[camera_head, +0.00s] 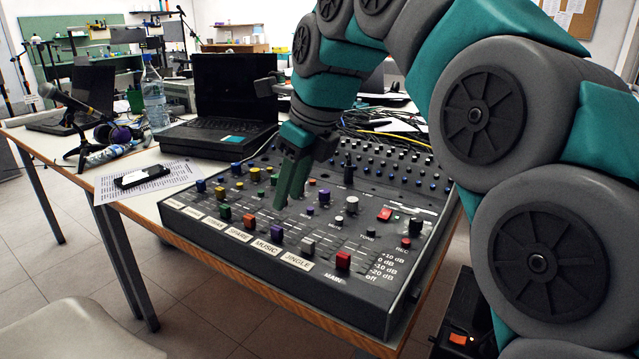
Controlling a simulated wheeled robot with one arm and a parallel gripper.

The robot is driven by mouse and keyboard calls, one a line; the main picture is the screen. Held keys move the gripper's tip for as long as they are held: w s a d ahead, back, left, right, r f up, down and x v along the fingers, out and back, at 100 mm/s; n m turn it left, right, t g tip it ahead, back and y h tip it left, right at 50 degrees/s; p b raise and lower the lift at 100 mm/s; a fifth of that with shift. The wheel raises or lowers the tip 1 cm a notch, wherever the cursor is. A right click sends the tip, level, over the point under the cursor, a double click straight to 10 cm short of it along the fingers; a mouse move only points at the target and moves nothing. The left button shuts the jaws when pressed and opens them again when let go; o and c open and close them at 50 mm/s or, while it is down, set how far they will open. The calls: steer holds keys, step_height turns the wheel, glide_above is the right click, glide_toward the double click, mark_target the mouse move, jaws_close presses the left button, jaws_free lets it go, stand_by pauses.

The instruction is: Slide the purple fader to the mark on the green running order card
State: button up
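The mixing desk (330,304) lies on the table with a row of coloured faders along its front. The purple fader (277,233) is above the MUSIC label (267,247), between a red fader and a grey one. The desk's level scale (382,264) runs from +10 dB to off at the right. My gripper (290,196) points down over the middle of the desk, behind the purple fader and apart from it. Its two green fingers look close together, and any gap is unclear. I cannot make out a green running order card; a white printed sheet (118,189) lies at left.
A laptop (233,95), a water bottle (154,98), headphones (118,133) and a microphone (72,103) stand behind and left. A purple knob (324,195) and a tall black knob (347,172) are right of my gripper.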

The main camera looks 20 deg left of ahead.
mark_target(278, 229)
steer(key=b+x, duration=0.2)
steer(key=x, duration=0.6)
steer(key=shift+s+f, duration=0.1)
steer(key=shift+c, duration=0.4)
steer(key=shift+r, duration=0.2)
jaws_close()
